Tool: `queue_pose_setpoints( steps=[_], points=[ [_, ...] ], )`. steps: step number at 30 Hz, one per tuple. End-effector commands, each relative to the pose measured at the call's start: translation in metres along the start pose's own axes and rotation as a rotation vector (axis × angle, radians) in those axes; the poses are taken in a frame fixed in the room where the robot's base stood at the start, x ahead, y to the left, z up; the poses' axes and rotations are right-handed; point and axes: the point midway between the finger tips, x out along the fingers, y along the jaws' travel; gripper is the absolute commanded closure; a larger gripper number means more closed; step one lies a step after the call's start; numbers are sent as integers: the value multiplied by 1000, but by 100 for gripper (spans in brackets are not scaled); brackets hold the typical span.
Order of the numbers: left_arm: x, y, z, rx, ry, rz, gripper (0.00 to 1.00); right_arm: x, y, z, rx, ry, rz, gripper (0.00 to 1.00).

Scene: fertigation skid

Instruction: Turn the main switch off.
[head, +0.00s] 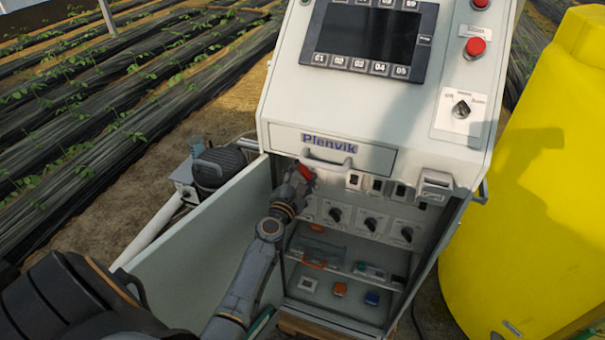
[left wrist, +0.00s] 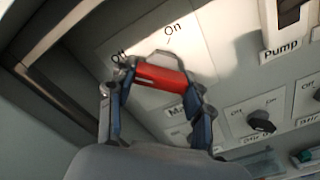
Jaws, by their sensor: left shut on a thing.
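The main switch is a red handle (left wrist: 160,77) on a pale plate (left wrist: 205,62) marked "Off" and "On" in the left wrist view. My left gripper (left wrist: 157,88) is shut on the handle, with one finger at each end. The handle lies across the picture, its left end close to the "Off" mark; "On" stands above it, apart. In the head view the red handle (head: 306,173) shows as a small patch at my left gripper (head: 299,182), inside the open cabinet's upper left. The gripper hides part of the plate. My right gripper is not in view.
An open cabinet door (head: 205,240) stands left of my left arm. Right of the switch are black knobs (head: 371,224) and small rocker switches. A drawer (head: 335,150) sits just above. Shelves below hold small parts. A yellow tank (head: 530,190) stands at the right.

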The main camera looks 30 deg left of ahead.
Motion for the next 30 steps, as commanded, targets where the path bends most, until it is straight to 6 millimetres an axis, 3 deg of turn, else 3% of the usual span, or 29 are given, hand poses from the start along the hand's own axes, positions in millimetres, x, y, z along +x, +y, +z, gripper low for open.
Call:
queue_pose_setpoints(
  steps=[19,20,22,30],
  points=[
    [0,-1,0,-49,0,-1,81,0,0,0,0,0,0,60],
    [0,-1,0,-48,0,-1,43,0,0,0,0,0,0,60],
    [0,-1,0,-48,0,-1,29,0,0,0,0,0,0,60],
    [0,0,0,-45,0,0,26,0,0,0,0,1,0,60]
  ],
)
